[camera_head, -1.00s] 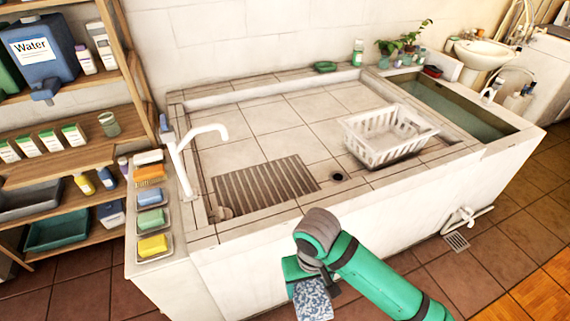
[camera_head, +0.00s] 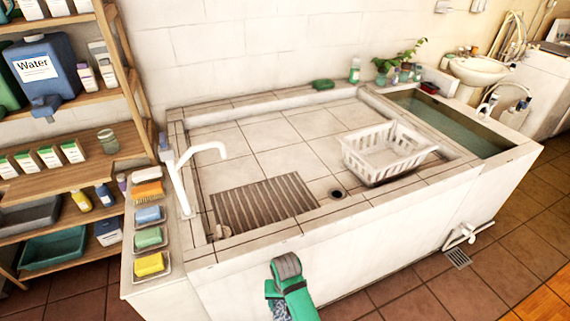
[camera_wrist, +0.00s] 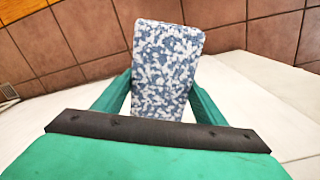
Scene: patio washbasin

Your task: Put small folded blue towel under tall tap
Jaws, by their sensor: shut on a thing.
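The small folded blue towel (camera_wrist: 166,65), blue with white speckles, is gripped between the two green fingers of my gripper (camera_wrist: 165,95) in the wrist view. In the head view only a sliver of the towel (camera_head: 281,310) shows beside my gripper (camera_head: 275,295), in front of the basin's near wall. The tall white tap (camera_head: 181,180) stands at the basin's left edge, its spout curving right over the basin. A brown ribbed mat (camera_head: 264,205) lies on the basin floor below and right of the spout. The towel is outside the basin, apart from the tap.
A white basket (camera_head: 388,155) sits at the basin's right, near a dark drain hole (camera_head: 337,193). Sponges, including a yellow one (camera_head: 149,264), line the left ledge. A shelf (camera_head: 75,168) stands at left. The tiled basin floor (camera_head: 255,135) is largely clear.

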